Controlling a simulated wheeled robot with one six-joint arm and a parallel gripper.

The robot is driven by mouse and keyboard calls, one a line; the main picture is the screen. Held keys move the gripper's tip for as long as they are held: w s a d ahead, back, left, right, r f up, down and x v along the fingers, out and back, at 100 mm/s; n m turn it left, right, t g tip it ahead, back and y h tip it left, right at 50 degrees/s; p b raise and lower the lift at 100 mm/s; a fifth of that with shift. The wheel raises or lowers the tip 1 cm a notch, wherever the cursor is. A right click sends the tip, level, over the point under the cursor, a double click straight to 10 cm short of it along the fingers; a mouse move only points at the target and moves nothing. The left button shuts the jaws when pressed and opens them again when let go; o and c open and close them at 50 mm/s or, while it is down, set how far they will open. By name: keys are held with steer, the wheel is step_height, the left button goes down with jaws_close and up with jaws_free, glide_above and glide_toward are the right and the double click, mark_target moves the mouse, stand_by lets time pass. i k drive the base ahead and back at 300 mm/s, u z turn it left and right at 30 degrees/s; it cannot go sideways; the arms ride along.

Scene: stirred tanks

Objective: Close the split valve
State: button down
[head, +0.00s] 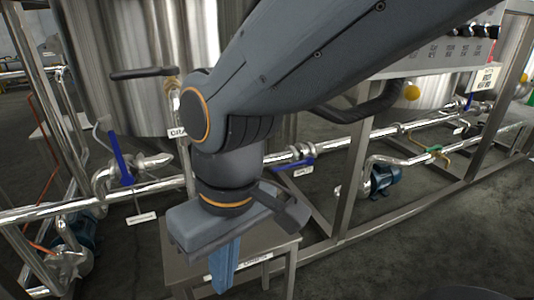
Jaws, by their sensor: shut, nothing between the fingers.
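My gripper (224,280) points down at the lower middle, its blue fingers together and empty. A blue lever valve (120,157) at left has its handle raised steeply, across the horizontal pipe. Another blue lever (293,163) right of my arm lies roughly along its pipe. A green-handled valve (434,149) sits on the piping farther right. Small tags hang near the valves, but their words are too small to read, so I cannot tell which is the split valve. My gripper is apart from every handle that shows. My arm hides part of the middle piping.
A small metal stand (262,246) is below my gripper. Steel tanks (130,60) stand behind the pipes. Blue pumps (385,180) sit low. Frame rails (420,200) cross at right. A black bar handle (143,73) juts out at upper left. Floor is free at lower right.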

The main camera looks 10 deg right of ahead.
mark_target(291, 166)
steer(key=u, duration=0.05)
steer(key=k, duration=0.65)
steer(key=u, duration=0.9)
